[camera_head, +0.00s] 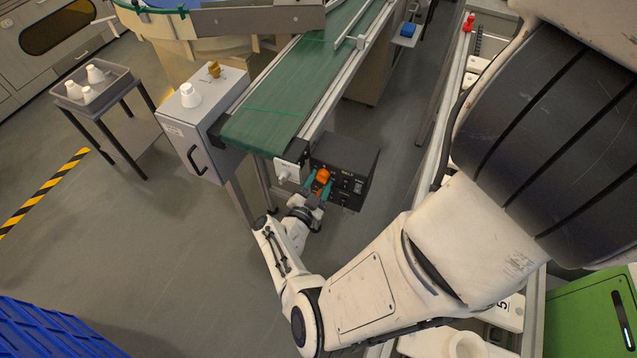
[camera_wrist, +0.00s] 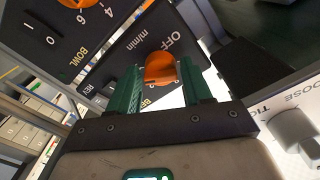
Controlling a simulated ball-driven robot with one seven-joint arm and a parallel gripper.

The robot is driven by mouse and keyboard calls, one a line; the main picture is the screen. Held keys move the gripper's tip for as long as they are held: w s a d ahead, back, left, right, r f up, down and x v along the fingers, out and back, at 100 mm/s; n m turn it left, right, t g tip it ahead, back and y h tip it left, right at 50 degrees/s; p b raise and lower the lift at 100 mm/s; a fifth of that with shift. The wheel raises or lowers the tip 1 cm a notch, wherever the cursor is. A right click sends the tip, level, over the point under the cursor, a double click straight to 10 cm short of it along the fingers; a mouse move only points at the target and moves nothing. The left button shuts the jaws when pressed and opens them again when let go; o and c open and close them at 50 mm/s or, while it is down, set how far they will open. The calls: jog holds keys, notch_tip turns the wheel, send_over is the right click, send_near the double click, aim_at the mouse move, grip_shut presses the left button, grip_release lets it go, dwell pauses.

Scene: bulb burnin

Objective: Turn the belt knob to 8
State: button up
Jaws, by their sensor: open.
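The black control box (camera_head: 352,160) hangs by the near end of the green conveyor. In the wrist view an orange knob (camera_wrist: 160,66) sits beside the printed words OFF and m/min, with a partly hidden label starting with B. Its pointer and most of its scale cannot be read. My gripper (camera_head: 317,186) is at the box front, its green fingers open on either side of this knob; whether they touch it I cannot tell. In the head view the knob (camera_head: 323,175) shows between the fingers. A second orange knob (camera_wrist: 78,3), labelled BOWL, is cut off at the top left.
The green conveyor (camera_head: 270,122) runs away behind the box. A white end block (camera_head: 288,171) is close to my gripper's left. A grey cabinet (camera_head: 190,140) stands farther left, and a blue crate (camera_head: 50,330) lies at bottom left. Open floor lies left of my arm.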

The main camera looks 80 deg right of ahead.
jog(key=shift+d, duration=0.1)
jog(key=shift+c, duration=0.5)
jog(key=c, duration=0.7)
jog(key=shift+o, duration=0.2)
jog(key=shift+n, duration=0.3)
jog(key=n+p, duration=0.4)
jog(key=n, duration=1.9)
jog(key=shift+s+p, duration=0.1)
jog(key=shift+p, duration=0.3)
